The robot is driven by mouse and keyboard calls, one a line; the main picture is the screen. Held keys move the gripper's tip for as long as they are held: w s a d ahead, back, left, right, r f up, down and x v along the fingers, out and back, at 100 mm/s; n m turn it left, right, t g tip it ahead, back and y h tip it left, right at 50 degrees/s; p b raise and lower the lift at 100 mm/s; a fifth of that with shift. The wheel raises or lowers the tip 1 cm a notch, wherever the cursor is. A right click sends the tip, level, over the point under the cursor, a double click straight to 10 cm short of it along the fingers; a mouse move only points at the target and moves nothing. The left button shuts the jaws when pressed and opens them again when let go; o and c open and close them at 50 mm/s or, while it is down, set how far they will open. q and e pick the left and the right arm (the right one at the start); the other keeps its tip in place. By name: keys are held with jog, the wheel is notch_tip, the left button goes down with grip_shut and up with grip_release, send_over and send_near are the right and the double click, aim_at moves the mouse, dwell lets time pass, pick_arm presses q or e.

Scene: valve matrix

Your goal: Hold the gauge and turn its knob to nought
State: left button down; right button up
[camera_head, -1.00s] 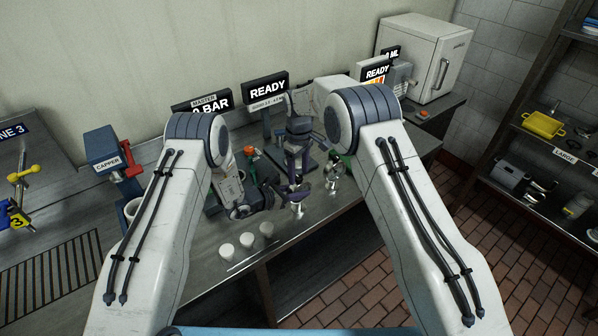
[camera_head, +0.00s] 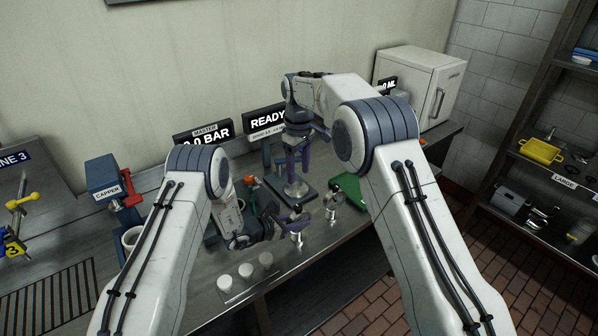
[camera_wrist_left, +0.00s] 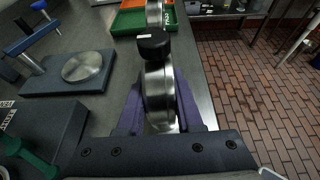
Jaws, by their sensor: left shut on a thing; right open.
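The gauge (camera_wrist_left: 158,95) is a round silver metal body with a black knob (camera_wrist_left: 152,43) on top. In the left wrist view it is seen nearly edge-on, and its dial cannot be read. The purple fingers of my left gripper (camera_wrist_left: 158,108) are shut on it, one on each side. In the head view my left gripper (camera_head: 291,224) is low near the bench's front edge, with the small gauge (camera_head: 298,237) partly hidden by it. My right gripper (camera_head: 297,163) is open and empty, pointing down, above and behind the left one, apart from the knob.
A dark plate with a round metal disc (camera_wrist_left: 82,67) lies beside the gauge. Another metal gauge (camera_head: 332,204) stands to its right, near a green tray (camera_head: 350,188). Signs reading BAR (camera_head: 203,134) and READY (camera_head: 267,122) stand behind.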

dwell(0.9)
pick_arm(q)
jog(key=shift+c, duration=2.4)
grip_release()
jog(key=v, duration=1.2)
